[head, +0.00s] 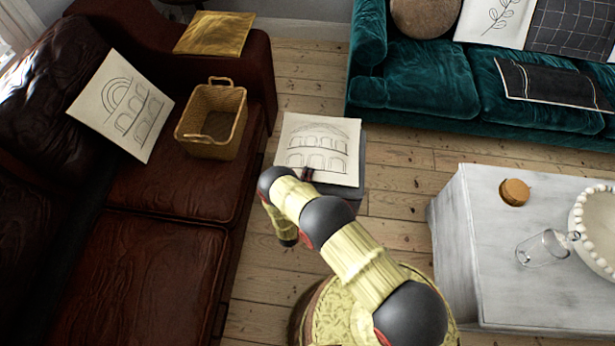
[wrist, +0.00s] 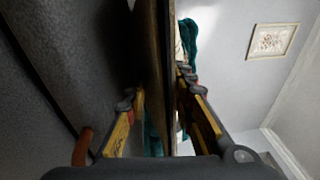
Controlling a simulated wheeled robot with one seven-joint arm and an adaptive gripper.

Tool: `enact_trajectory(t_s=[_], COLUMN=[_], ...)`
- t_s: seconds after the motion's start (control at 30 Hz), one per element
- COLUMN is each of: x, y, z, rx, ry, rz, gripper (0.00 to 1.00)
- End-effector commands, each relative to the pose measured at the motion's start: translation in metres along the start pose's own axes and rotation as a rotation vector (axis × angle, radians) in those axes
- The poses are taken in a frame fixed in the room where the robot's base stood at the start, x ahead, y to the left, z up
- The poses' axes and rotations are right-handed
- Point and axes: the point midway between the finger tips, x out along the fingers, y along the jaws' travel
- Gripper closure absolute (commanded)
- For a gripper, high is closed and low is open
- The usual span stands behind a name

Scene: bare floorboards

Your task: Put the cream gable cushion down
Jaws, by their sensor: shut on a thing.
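The cream gable cushion (head: 318,150), with a black line drawing of an arched building, lies roughly flat over a grey block-like seat or stand (head: 347,196) in the head view. My gripper (head: 306,176) is at its near edge, mostly hidden by my arm. In the wrist view my gripper (wrist: 158,92) is shut on the cushion, which shows edge-on as a dark brownish band (wrist: 154,45) between the two fingers. Whether the cushion rests fully on the grey seat or hovers just above it, I cannot tell.
A brown leather sofa (head: 165,195) at left holds another cream arch-drawn cushion (head: 122,105), a wicker basket (head: 212,120) and a gold cushion (head: 215,33). A teal sofa (head: 425,85) stands behind. A whitish table (head: 480,265) at right carries a glass (head: 543,250). Floorboards between are clear.

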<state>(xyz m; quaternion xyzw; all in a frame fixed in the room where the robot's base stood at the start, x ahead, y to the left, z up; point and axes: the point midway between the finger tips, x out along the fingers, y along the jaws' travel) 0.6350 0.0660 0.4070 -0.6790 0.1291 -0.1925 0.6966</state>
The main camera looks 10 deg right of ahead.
Motion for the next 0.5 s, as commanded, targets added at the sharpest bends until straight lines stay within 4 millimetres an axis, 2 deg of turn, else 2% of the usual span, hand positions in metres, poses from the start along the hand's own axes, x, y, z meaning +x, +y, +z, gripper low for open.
enact_trajectory(t_s=[0.07, 0.1, 0.23, 0.5], x=[0.0002, -0.0003, -0.0003, -0.0002], y=[0.0004, 0.0013, 0.0012, 0.0006], z=[0.0004, -0.0002, -0.0002, -0.0002], rx=[0.001, 0.0, 0.0, 0.0], ry=[0.0, 0.0, 0.0, 0.0], rz=[-0.003, 0.0, 0.0, 0.0], gripper=[1.0, 0.74, 0.67, 0.67])
